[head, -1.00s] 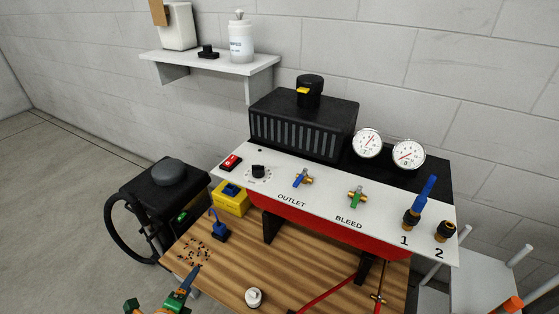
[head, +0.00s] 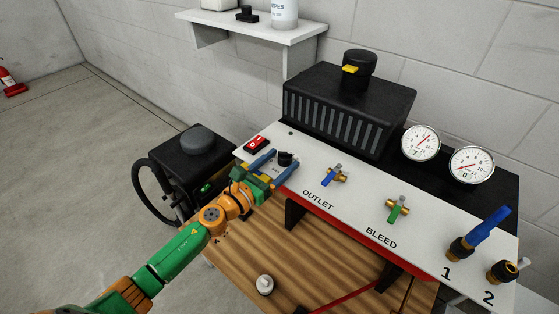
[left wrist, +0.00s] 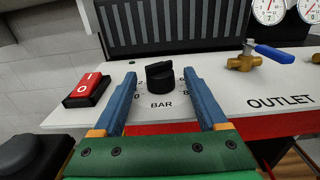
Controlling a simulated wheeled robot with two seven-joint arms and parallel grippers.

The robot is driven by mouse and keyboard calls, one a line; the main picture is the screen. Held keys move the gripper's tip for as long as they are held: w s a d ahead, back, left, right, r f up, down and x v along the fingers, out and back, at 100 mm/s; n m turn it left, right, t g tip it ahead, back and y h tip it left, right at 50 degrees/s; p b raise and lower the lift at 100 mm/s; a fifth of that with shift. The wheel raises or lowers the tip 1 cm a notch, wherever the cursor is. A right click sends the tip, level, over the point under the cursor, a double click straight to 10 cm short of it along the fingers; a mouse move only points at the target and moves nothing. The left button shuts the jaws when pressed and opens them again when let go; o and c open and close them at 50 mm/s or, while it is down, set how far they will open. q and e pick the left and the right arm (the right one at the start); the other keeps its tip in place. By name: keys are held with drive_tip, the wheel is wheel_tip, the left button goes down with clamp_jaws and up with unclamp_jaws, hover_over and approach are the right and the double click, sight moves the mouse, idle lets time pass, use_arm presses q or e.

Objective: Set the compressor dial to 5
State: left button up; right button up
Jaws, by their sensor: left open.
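The compressor dial (head: 286,158) is a black knob on the white panel, right of the red switch. In the left wrist view the dial (left wrist: 159,75) stands between and just beyond my two blue fingertips, above the word BAR. Its scale numbers are partly hidden by the fingers, and I cannot read its setting. My left gripper (head: 272,160) is open around the dial's near side, and its fingers also show in the left wrist view (left wrist: 160,82). I see a gap between each finger and the knob. My right gripper is not in view.
The red rocker switch (left wrist: 88,87) is close left of my left finger. The blue outlet valve (head: 335,175) and green bleed valve (head: 397,208) are to the right. Two gauges (head: 421,143) stand behind the panel. A white knob (head: 265,284) lies on the wooden bench (head: 335,262).

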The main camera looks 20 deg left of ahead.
use_arm(q)
clamp_jaws()
drive_tip(key=shift+d+r+n+y+p, duration=0.2)
drive_tip(key=shift+n+y+p, duration=0.45)
drive_tip(key=shift+y, duration=0.25)
drive_tip(key=shift+d+n+t+y+p, duration=0.15)
drive_tip(key=shift+n+t+y+p, duration=0.35)
drive_tip(key=shift+y, duration=0.4)
drive_tip(key=shift+d+f+n+y, duration=0.15)
drive_tip(key=shift+n+y, duration=0.6)
drive_tip(key=shift+y, duration=0.35)
drive_tip(key=shift+d+n+y, duration=0.15)
drive_tip(key=shift+n+y, duration=0.85)
drive_tip(key=shift+y, duration=0.6)
unclamp_jaws()
drive_tip(key=shift+s, duration=0.1)
